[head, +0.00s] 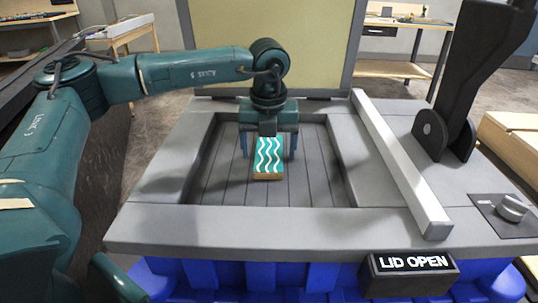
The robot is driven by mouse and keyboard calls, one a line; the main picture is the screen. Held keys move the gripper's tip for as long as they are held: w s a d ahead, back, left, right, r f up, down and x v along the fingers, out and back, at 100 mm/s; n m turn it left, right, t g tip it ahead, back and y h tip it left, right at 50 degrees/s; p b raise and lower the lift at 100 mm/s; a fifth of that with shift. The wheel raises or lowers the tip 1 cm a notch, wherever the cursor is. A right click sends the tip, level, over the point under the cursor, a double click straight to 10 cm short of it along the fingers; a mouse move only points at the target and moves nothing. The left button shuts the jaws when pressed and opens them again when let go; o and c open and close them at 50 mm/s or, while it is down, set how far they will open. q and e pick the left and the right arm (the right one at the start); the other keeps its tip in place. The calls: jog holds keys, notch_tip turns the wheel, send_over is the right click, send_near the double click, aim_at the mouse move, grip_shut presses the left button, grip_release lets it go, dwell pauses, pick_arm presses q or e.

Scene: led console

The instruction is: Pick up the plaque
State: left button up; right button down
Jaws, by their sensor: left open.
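The plaque (268,158) is a small block with a teal top, white wavy lines and a wooden-looking edge. It lies on the slatted floor of the console's recess (318,175). My left gripper (268,152) points down over the plaque's far part. Its fingers are open, one to each side of the plaque, with gaps visible between them and it. The gripper body hides the plaque's far end. I cannot tell how high the fingertips are above the floor. My right gripper is not in view.
The recess has a raised grey rim (290,222). A pale bar (400,165) lies along its right side. Further right are a black upright arm (450,90) and a knob (512,207). A sign (412,263) reads "LID OPEN". The raised lid (275,45) stands behind.

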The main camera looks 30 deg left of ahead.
pick_arm(q)
jog(key=shift+c, duration=0.3)
jog(key=c, duration=1)
jog(key=shift+r, duration=0.1)
jog(key=shift+c, duration=0.3)
jog(key=shift+r, duration=0.1)
